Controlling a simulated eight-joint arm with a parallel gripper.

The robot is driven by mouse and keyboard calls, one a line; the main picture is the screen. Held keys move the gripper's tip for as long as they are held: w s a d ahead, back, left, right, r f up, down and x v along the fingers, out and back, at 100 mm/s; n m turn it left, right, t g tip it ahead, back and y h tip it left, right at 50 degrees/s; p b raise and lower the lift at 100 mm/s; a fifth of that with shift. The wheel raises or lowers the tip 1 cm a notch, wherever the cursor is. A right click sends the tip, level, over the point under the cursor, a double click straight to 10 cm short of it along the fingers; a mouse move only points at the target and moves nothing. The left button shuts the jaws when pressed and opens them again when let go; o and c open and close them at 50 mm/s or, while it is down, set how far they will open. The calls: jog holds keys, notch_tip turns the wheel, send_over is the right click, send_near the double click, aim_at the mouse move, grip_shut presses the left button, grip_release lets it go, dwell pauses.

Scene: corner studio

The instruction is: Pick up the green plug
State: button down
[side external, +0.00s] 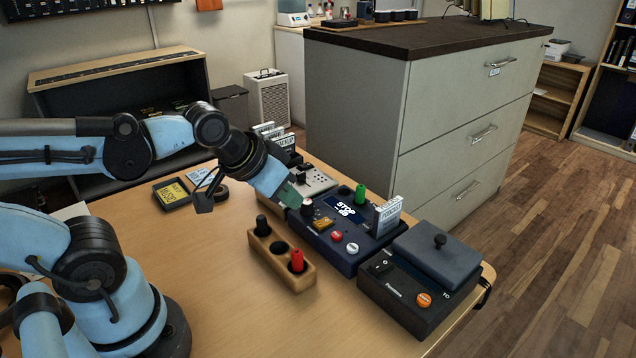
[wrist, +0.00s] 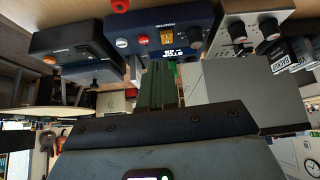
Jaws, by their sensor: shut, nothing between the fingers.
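The green plug (side external: 361,194) stands upright in the back part of the dark blue control box (side external: 352,250) in the side view. In the wrist view a bright green piece, probably the plug (wrist: 171,72), shows just past my fingers, partly hidden by them. My gripper (side external: 298,203) is shut and empty. Its dark green fingers reach over the left end of the box, left of the plug and apart from it. In the wrist view the fingers of my gripper (wrist: 158,72) are together, pointing toward the box.
A wooden holder (side external: 282,262) with a black and a red plug stands in front of the box. A black scale-like device (side external: 415,290) is at right, a grey knob panel (side external: 315,180) behind left. A white card (side external: 389,215) stands near the plug.

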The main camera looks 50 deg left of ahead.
jog(key=shift+s+m, duration=0.2)
jog(key=shift+m, duration=0.1)
jog(key=c, duration=1.8)
grip_release()
jog(key=shift+c, duration=0.2)
jog(key=o, duration=0.9)
jog(key=shift+o, duration=0.2)
